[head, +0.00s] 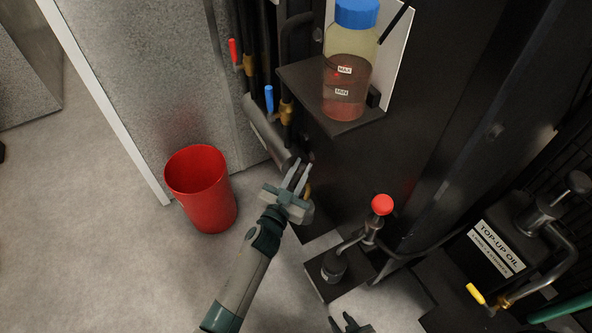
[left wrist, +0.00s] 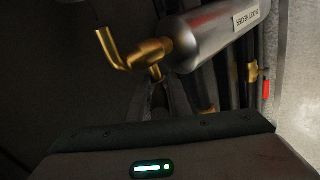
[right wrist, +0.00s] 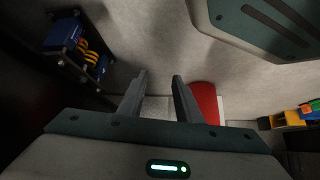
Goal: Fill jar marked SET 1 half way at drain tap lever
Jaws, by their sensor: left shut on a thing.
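My left gripper (head: 299,172) is at the lower end of a grey cylinder on the dark cabinet's side. In the left wrist view its fingers (left wrist: 160,92) are shut on a small brass piece, apparently the drain tap lever (left wrist: 155,73), beneath a brass fitting with a bent spout (left wrist: 108,45). My right gripper (head: 350,324) is at the bottom edge of the head view. In the right wrist view its fingers (right wrist: 160,98) are apart and empty. A small dark jar-like vessel (head: 334,266) stands on a dark plate under a red-knobbed spout; its label is too small to read, so I cannot confirm SET 1.
A red bin (head: 203,195) stands on the floor left of my left gripper. A blue-capped bottle (head: 350,75) sits on a shelf above. The red knob (head: 382,205) and top-up oil container (head: 495,250) are to the right. Floor at lower left is clear.

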